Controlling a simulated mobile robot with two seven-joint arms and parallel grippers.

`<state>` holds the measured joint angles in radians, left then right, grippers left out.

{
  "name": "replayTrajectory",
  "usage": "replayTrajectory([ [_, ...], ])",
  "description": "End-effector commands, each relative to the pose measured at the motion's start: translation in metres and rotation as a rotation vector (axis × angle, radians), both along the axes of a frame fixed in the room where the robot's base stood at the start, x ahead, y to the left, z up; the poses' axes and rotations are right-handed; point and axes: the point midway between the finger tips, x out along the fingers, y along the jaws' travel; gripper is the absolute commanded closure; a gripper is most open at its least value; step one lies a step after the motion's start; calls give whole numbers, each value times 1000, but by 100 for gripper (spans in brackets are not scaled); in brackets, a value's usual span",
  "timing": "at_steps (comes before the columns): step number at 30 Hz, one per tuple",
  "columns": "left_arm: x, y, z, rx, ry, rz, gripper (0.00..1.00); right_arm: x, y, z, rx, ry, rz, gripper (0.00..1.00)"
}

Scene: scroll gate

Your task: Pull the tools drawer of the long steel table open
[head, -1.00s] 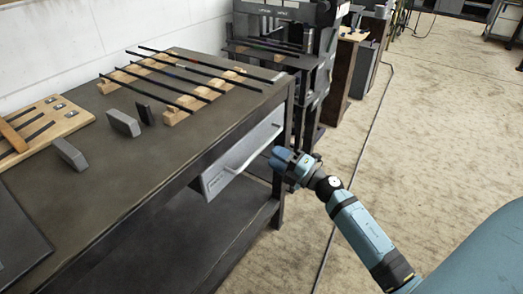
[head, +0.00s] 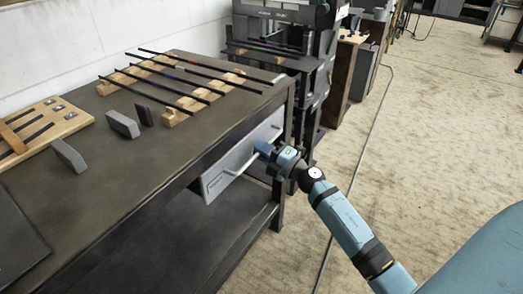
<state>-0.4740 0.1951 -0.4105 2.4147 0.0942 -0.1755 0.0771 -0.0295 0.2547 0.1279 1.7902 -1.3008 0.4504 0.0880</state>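The long steel table (head: 130,185) runs along the left, with a dark top and a lower shelf. Its light grey drawer (head: 216,186) sits under the top near the far end and looks shut. A pale bar handle (head: 240,168) runs across the drawer front. My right gripper (head: 264,149) is at the far part of the handle, with its blue fingertips at or very near the bar. The fingers overlap the handle in this view, so I cannot tell whether they are closed on it. My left gripper is not in view.
Black rods (head: 187,72) lie across wooden blocks on the table. Several grey blocks (head: 123,124) and a wooden board (head: 40,130) lie on the top. A dark machine (head: 290,40) stands beyond the table. The floor (head: 440,130) to the right is clear, with a cable along it.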

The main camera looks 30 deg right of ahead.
Motion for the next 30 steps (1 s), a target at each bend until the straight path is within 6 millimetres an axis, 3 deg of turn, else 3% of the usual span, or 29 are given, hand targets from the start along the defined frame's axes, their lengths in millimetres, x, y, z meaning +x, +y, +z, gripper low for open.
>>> replayTrajectory([
  [8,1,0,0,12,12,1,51,-15,-6,0,0,2,0,100],
  [24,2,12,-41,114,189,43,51,-142,-59,0,-1,5,-2,100],
  [30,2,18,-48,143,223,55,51,-175,-72,0,0,3,-1,100],
])
